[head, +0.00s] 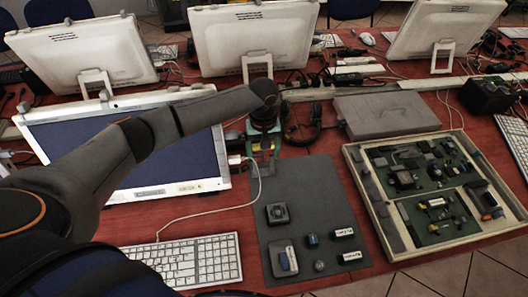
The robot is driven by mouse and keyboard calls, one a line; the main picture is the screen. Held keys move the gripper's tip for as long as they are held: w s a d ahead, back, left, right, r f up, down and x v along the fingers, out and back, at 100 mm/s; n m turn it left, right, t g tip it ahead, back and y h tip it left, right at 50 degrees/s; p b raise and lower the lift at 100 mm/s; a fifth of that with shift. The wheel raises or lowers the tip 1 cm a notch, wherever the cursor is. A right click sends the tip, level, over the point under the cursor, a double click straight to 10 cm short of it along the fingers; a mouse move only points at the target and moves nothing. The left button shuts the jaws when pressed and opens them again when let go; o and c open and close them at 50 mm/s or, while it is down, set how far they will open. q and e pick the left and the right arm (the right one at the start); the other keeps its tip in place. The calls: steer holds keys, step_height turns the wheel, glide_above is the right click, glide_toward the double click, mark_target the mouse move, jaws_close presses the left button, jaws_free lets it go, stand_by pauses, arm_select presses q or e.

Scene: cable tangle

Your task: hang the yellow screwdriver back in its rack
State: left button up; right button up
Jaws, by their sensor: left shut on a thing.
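My left gripper (263,150) reaches down over the top edge of the grey mat (318,190), below the end of my left arm. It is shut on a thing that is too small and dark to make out. A greenish part shows around the wrist. I cannot make out the yellow screwdriver or its rack; the gripper and arm hide part of that spot. A white plug (236,159) with a white cable is just left of the gripper; I cannot tell whether they touch. My right gripper is not in view.
On the mat are a dark square block (277,213), a grey box (282,258) and several small labelled parts. A tray (357,185) with circuit boards stands right. A white keyboard (190,262) lies front left, a blue-screened monitor (150,195) behind it. The mat's upper middle is bare.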

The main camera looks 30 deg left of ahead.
mark_target(263, 160)
arm_select(q)
steer(key=shift+f+b, duration=1.25)
steer(key=shift+b, duration=0.45)
steer(key=shift+f, duration=0.6)
steer(key=shift+p, duration=0.95)
steer(key=shift+f, duration=0.7)
steer(key=o, duration=1.3)
steer(key=shift+c, duration=0.2)
step_height(263, 160, up, 13)
steer(key=shift+f+p, duration=0.2)
steer(key=shift+p, duration=0.3)
